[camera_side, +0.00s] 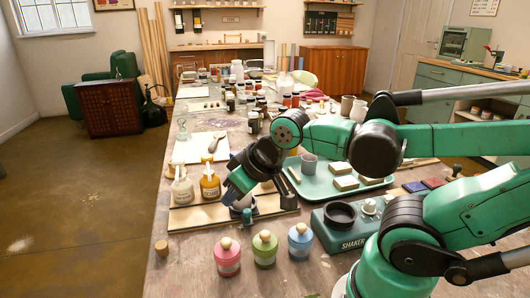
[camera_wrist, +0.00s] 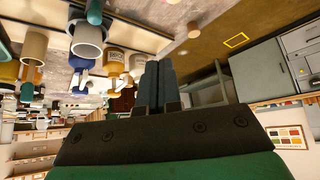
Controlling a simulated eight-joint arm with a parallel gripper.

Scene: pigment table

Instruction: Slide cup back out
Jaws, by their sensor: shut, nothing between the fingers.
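My gripper (camera_side: 232,194) is shut and empty, low over the wooden board with the bottles. In the wrist view its dark blue fingers (camera_wrist: 160,85) lie together. A grey cup (camera_wrist: 88,38) shows in the wrist view to the left of the fingers, apart from them, beside a teal peg (camera_wrist: 95,12). In the side view a cup on the board (camera_side: 240,205) is mostly hidden by my gripper, beside the teal peg (camera_side: 247,215). Another grey cup (camera_side: 309,165) stands on the green tray (camera_side: 318,190).
A white bottle (camera_side: 182,190) and a yellow bottle (camera_side: 209,185) stand on the wooden board (camera_side: 190,219), close to my gripper. Pink (camera_side: 228,258), green (camera_side: 265,250) and blue (camera_side: 300,242) bottles stand in front. The shaker (camera_side: 350,236) is at right. The front left of the table is fairly clear.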

